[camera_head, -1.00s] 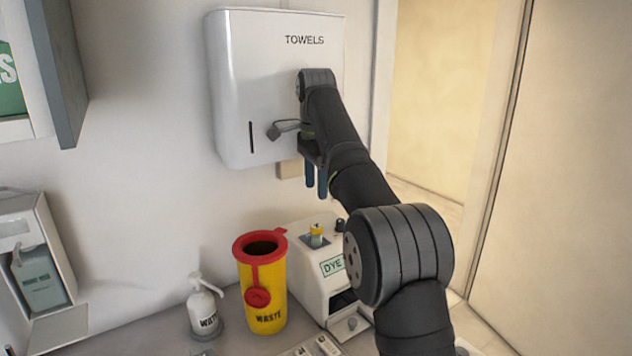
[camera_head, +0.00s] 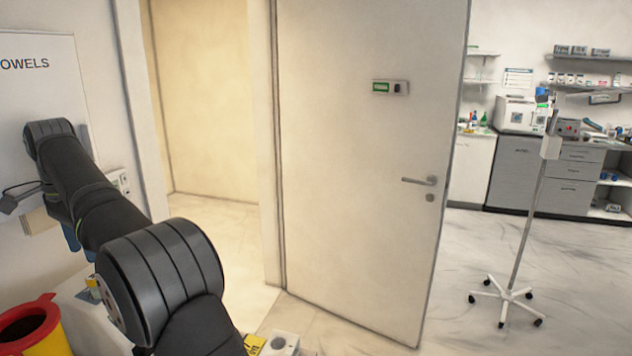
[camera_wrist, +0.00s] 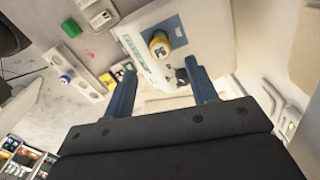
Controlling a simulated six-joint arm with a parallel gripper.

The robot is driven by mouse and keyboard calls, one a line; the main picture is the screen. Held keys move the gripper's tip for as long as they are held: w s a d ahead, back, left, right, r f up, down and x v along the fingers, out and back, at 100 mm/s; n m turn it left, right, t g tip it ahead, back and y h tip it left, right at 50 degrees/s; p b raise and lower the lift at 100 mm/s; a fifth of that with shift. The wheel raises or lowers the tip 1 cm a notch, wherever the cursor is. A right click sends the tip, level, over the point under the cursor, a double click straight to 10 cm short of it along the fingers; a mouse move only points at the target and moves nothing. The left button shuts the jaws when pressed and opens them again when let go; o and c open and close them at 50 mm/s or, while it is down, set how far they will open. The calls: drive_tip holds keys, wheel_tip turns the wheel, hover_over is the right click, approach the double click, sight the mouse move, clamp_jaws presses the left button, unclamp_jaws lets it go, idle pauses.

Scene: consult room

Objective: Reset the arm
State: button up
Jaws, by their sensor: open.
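My arm reaches from the bottom of the head view toward the towel dispenser (camera_head: 45,95) at the left edge. My gripper (camera_head: 78,242) hangs below the dispenser, mostly hidden by my arm, with its blue fingers pointing down. In the wrist view my gripper (camera_wrist: 157,72) has its two blue fingers spread apart with nothing held between them. A yellow-capped vial (camera_wrist: 160,46) stands in the white dye machine (camera_wrist: 200,30) beyond the fingertips, apart from them.
A yellow waste bin (camera_head: 52,341) with a red rim stands at the lower left. A pale door (camera_head: 365,190) stands ajar at centre. A wheeled stand (camera_head: 527,215) and cabinets (camera_head: 530,172) are farther right, with open floor between. White racks (camera_wrist: 75,70) lie near the gripper.

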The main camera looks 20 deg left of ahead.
wheel_tip(320, 180, down, 8)
drive_tip(key=shift+f, duration=0.1)
idle(0.5)
wheel_tip(320, 180, up, 12)
wheel_tip(320, 180, down, 12)
drive_tip(key=shift+r, duration=3.85)
